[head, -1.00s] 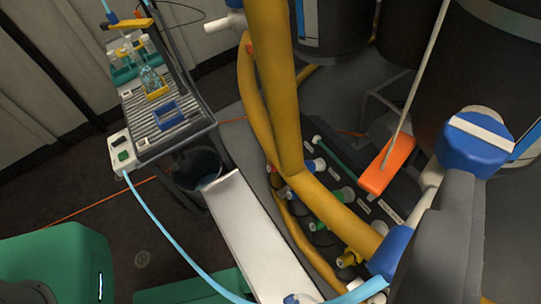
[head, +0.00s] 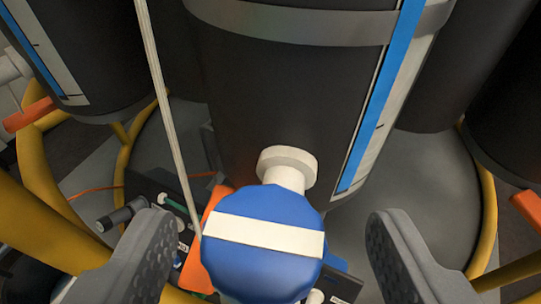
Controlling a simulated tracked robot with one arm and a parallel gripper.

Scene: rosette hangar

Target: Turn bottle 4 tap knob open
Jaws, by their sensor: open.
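A blue round tap knob (head: 262,272) with a white bar across its face is in the lower middle of the head view. The white bar lies nearly crosswise, tilted slightly down to the right. Behind the knob a white spout (head: 287,166) joins it to a large black bottle (head: 270,90). No bottle number is readable. My gripper (head: 262,240) is open, with one grey textured finger on each side of the knob.
Yellow hoses (head: 60,225) run at the left. A dark panel with small connectors (head: 165,195) lies below. More black bottles (head: 75,60) stand on both sides.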

